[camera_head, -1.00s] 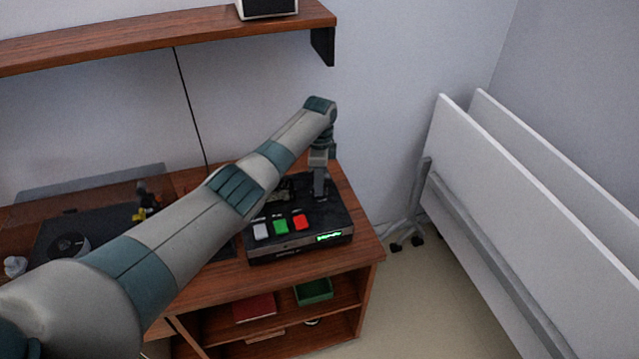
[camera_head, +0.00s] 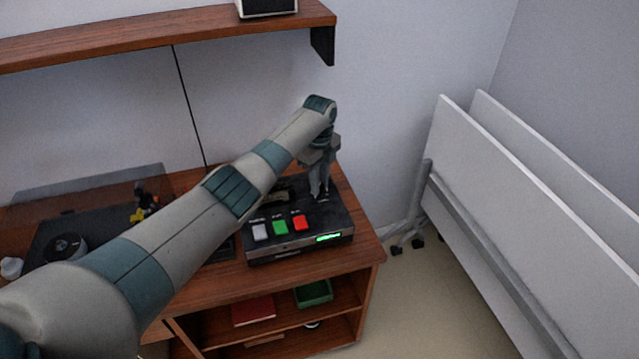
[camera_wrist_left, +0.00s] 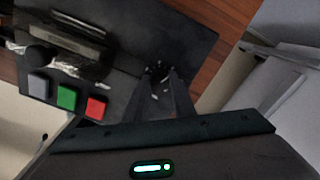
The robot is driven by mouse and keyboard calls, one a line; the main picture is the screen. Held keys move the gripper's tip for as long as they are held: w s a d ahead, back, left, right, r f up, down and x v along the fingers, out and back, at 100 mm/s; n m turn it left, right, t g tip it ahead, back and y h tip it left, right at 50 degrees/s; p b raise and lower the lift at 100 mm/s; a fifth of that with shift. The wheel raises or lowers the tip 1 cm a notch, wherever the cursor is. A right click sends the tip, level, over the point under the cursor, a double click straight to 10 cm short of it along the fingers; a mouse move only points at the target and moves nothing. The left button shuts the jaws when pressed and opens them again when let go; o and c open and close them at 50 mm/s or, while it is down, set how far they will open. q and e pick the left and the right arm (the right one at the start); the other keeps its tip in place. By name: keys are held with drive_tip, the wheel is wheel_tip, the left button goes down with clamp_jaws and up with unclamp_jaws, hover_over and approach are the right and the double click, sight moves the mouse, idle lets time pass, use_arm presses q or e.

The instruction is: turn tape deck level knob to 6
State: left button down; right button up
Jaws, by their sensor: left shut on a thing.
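The black tape deck (camera_head: 270,249) stands on the wooden cabinet's top, with white, green and red buttons and a lit green display on its front edge. My left gripper (camera_head: 319,193) points down over the deck's right part, behind the display. In the left wrist view the gripper (camera_wrist_left: 160,82) reaches the deck's top (camera_wrist_left: 190,45). Its fingers are shut on the level knob, which is mostly hidden between the fingertips. Small pale marks show around the fingertips, but I cannot read the knob's setting. My right gripper is not in view.
A turntable (camera_head: 66,248) sits left of the deck, partly behind my left arm. A wooden shelf (camera_head: 160,38) hangs above. White folded panels (camera_head: 530,200) stand at the right. The lower cabinet holds a green tray (camera_head: 314,292) and a red book (camera_head: 254,310).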

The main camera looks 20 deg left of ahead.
use_arm(q)
drive_tip(key=shift+w+r, duration=0.1)
drive_tip(key=c, duration=1.5)
unclamp_jaws()
drive_tip(key=shift+r+b, duration=2.05)
drive_tip(key=shift+r, duration=6.6)
drive_tip(key=shift+f, duration=0.1)
